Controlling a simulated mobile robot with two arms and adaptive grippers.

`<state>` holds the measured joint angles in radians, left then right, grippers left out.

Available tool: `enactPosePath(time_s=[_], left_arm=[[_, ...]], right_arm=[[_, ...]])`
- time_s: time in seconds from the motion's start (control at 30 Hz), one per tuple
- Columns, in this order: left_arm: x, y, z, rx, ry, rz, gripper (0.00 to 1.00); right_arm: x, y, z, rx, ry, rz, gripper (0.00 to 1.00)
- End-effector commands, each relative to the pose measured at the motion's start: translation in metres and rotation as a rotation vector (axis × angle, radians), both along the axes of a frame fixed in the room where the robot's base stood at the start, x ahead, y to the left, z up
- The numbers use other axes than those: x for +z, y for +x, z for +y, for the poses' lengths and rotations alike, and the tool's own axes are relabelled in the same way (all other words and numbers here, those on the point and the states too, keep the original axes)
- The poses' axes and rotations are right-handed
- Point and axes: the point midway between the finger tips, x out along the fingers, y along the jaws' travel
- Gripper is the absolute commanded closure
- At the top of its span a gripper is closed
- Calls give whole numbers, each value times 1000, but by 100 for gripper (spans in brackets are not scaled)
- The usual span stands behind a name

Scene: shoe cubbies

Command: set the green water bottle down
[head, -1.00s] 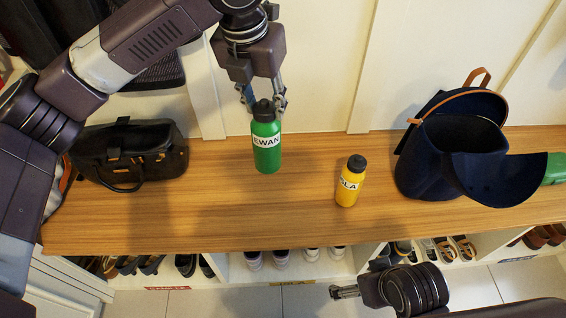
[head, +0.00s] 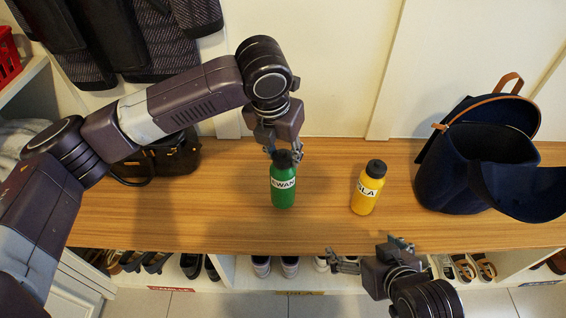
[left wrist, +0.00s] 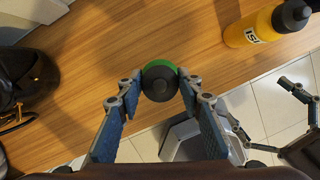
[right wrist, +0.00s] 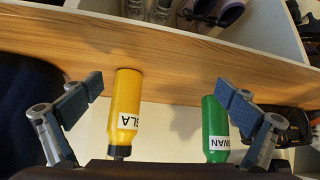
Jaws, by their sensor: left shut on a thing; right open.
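The green water bottle (head: 283,192), labelled EWAN with a dark cap, is upright over the wooden bench, left of the yellow bottle (head: 368,192). My left gripper (head: 284,156) is shut on its cap from above. The left wrist view shows the cap (left wrist: 159,82) between the fingers. The bottle's base looks close to the bench top; I cannot tell whether it touches. In the right wrist view the green bottle (right wrist: 215,125) appears upside down. My right gripper (head: 367,249) is open and empty at the bench's front edge.
The bench (head: 230,225) has clear wood around the green bottle. A navy backpack (head: 460,170) stands at right and a black bag (head: 175,157) at left, partly behind my left arm. Shoes fill the cubbies below.

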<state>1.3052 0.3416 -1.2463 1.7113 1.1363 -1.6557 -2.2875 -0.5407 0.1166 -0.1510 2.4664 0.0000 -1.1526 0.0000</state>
Motion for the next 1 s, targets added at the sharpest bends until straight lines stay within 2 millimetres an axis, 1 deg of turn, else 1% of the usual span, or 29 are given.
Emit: enactPosePath(time_s=[0.03,0.13,0.3,0.5,0.83,0.87,1.0], left_arm=[[-7,0,0,0,-1,-1,100],[-18,0,0,0,-1,0,100],[-29,0,0,0,0,-1,100],[-30,0,0,0,-1,-2,100],[-32,0,0,0,0,-1,100],[-33,0,0,0,0,1,63],[-33,0,0,0,0,1,49]], right_arm=[[3,7,3,3,7,-34,0],[15,22,8,8,25,-114,0],[32,38,14,15,46,-207,0],[36,40,15,16,51,-225,0],[32,37,14,14,44,-200,0],[31,36,13,14,44,-199,0],[32,37,13,14,44,-200,0]])
